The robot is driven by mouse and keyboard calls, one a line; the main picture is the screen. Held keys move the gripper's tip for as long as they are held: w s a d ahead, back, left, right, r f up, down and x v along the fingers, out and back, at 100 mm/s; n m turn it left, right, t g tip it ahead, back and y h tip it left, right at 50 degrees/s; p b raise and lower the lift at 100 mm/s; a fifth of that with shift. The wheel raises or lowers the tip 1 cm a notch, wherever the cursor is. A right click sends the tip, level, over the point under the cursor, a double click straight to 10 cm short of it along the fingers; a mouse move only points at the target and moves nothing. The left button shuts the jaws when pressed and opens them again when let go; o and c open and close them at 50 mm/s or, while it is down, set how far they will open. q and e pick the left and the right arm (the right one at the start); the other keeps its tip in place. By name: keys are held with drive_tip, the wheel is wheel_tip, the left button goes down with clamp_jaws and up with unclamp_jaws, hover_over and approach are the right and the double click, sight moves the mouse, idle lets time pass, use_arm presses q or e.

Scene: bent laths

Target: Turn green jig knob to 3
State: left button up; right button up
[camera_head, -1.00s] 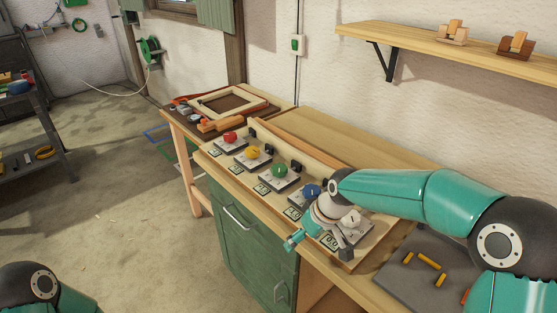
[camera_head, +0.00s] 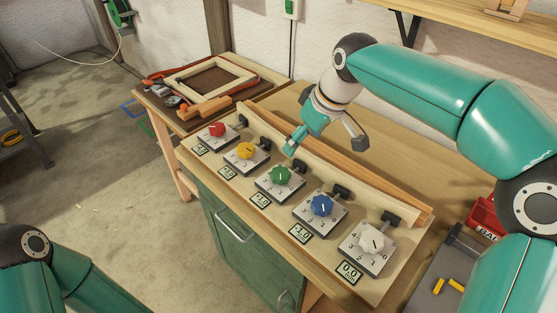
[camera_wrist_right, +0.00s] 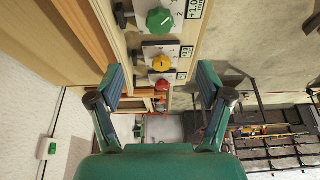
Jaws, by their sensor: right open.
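The green knob (camera_head: 280,175) sits on a grey plate in the middle of a row of jig knobs, with a white pointer mark. It also shows in the right wrist view (camera_wrist_right: 160,21). Its small display (camera_head: 260,200) is too small to read surely in the head view; in the wrist view (camera_wrist_right: 195,9) it seems to read +1.0. My right gripper (camera_head: 308,137) hangs above the bench just behind the green knob, apart from it. Its fingers stand wide open and empty in the wrist view (camera_wrist_right: 160,85). My left gripper is out of view.
Red (camera_head: 217,130) and yellow (camera_head: 246,151) knobs stand left of the green one, blue (camera_head: 321,205) and white (camera_head: 371,241) right. Black clamps (camera_head: 292,168) stand behind the plates along a wooden rail. A wooden frame (camera_head: 210,80) lies at the bench's left end.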

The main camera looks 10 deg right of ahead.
sight(281, 173)
drive_tip(key=p+x, duration=0.1)
drive_tip(key=x, duration=1.5)
drive_tip(key=shift+w+a+f, duration=0.15)
drive_tip(key=shift+w+f, duration=0.05)
drive_tip(key=shift+w, duration=0.05)
